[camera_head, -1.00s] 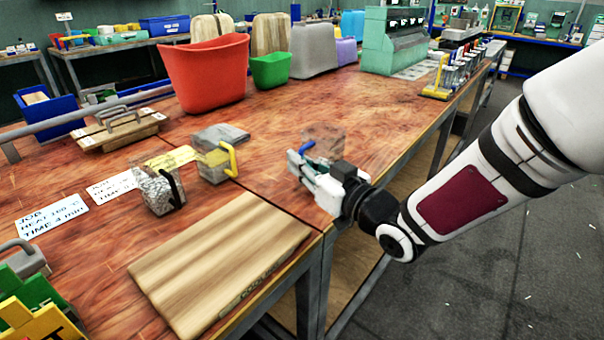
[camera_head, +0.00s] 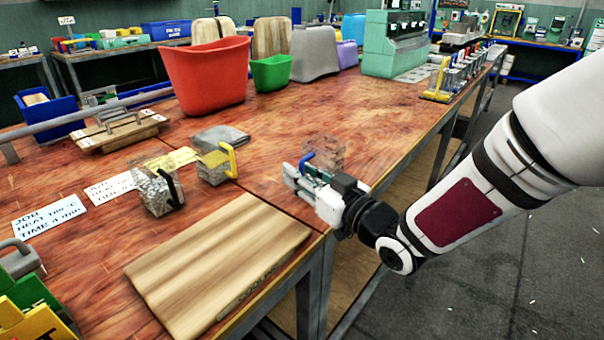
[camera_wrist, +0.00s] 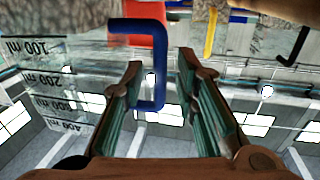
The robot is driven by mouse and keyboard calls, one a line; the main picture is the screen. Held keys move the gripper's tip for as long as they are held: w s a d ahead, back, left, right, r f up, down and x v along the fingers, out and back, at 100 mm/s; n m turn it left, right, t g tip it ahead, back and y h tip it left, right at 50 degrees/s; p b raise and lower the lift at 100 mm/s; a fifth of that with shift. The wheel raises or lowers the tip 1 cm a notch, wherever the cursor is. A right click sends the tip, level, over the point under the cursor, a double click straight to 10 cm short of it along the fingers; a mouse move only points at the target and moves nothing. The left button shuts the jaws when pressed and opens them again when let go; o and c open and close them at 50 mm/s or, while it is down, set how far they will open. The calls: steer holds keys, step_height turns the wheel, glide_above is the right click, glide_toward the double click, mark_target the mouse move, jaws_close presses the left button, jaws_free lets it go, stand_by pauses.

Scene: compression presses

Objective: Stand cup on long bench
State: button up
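The cup (camera_head: 328,153) is see-through with a blue handle (camera_head: 306,163). It appears upright at the front part of the red-brown wooden bench (camera_head: 385,125), beyond the seam; whether its base touches the top is hard to tell. In the wrist view the cup (camera_wrist: 55,85) fills the left side with ml markings upside down. Its blue handle (camera_wrist: 158,65) lies between my gripper's fingers. My gripper (camera_head: 300,178) is just in front of the cup. In the wrist view the fingers of my gripper (camera_wrist: 160,68) stand apart, with a visible gap between the handle and the right finger.
A cup with a black handle (camera_head: 156,190) and one with a yellow handle (camera_head: 214,165) stand to the left. A wooden board (camera_head: 218,262) lies in front. Red (camera_head: 205,75) and green (camera_head: 271,73) bins stand behind. The bench right of the cup is clear.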

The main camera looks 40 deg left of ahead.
steer(key=p+v, duration=0.1)
steer(key=v, duration=1.1)
steer(key=shift+r, duration=0.15)
